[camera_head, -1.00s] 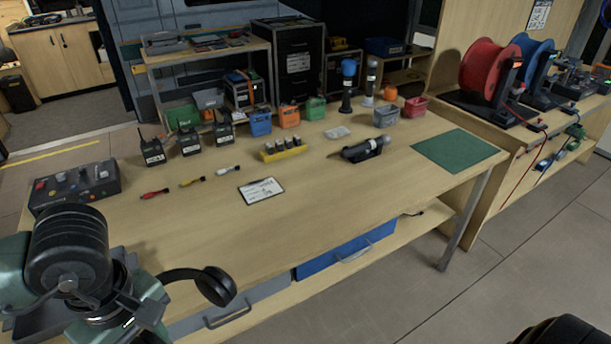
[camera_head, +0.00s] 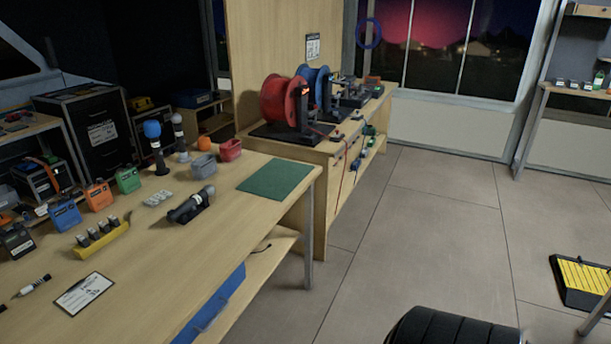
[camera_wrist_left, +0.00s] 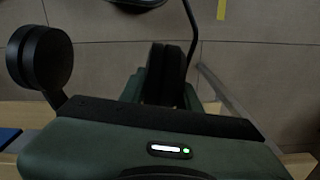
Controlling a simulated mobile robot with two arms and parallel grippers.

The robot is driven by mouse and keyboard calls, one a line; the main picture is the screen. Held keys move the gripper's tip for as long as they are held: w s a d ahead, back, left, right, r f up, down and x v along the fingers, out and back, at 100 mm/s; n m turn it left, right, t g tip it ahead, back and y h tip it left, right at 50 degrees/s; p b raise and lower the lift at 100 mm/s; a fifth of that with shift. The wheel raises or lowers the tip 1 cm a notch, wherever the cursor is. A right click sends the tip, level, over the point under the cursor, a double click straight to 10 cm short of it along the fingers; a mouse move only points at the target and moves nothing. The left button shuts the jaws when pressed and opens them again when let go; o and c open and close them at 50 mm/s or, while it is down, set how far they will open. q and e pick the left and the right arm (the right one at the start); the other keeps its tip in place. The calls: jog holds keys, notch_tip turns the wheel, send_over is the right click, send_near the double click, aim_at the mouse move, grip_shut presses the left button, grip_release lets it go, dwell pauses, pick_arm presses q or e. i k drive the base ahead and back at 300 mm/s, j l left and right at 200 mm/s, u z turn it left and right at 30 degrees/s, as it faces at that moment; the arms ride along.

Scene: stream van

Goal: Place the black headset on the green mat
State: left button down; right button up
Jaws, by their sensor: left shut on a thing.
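The green mat (camera_head: 275,177) lies flat and bare at the right end of the wooden workbench (camera_head: 190,255) in the head view. The black headset shows there as a round black ear cup (camera_wrist_left: 40,58) at the left, beside the gripper. My right gripper is in neither view.
A black flashlight-like item (camera_head: 191,204) lies left of the mat. A side bench with a red reel (camera_head: 285,103) adjoins the right end. Open floor lies right.

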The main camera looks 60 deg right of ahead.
aim_at(277, 181)
jog(key=i+l+z, duration=0.2)
jog(key=l, duration=0.2)
jog(key=l+z, duration=0.2)
jog(key=l, duration=0.25)
jog(key=i+l+z, duration=0.45)
jog(key=l, duration=0.3)
jog(key=k, duration=0.1)
